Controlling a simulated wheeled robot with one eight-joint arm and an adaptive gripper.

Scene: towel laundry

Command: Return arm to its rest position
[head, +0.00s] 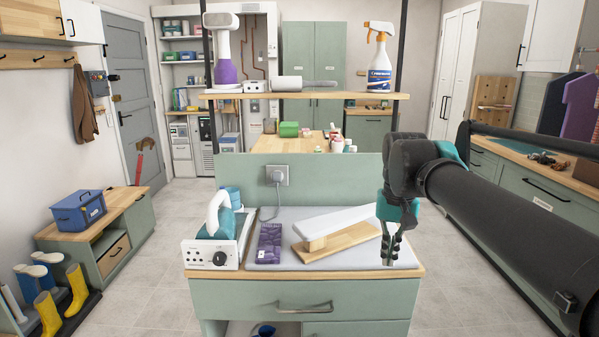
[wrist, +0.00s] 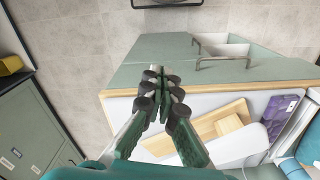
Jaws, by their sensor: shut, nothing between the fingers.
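My gripper (head: 391,245) is at the right end of the ironing counter (head: 400,258), fingers pointing down. In the wrist view my gripper (wrist: 160,85) has its fingertips together with nothing between them. A small sleeve board (head: 342,224) with a white top and wooden base stands on the counter, just left of my gripper in the head view. The same sleeve board (wrist: 236,146) shows below the fingers in the wrist view. I cannot tell the exact gap between the fingers and the counter edge.
A steam iron station (head: 212,254) and a purple packet (head: 270,243) stand on the counter's left. A shelf (head: 300,96) above holds a spray bottle (head: 379,62) and a garment steamer (head: 224,50). A long worktop (head: 530,155) runs along the right.

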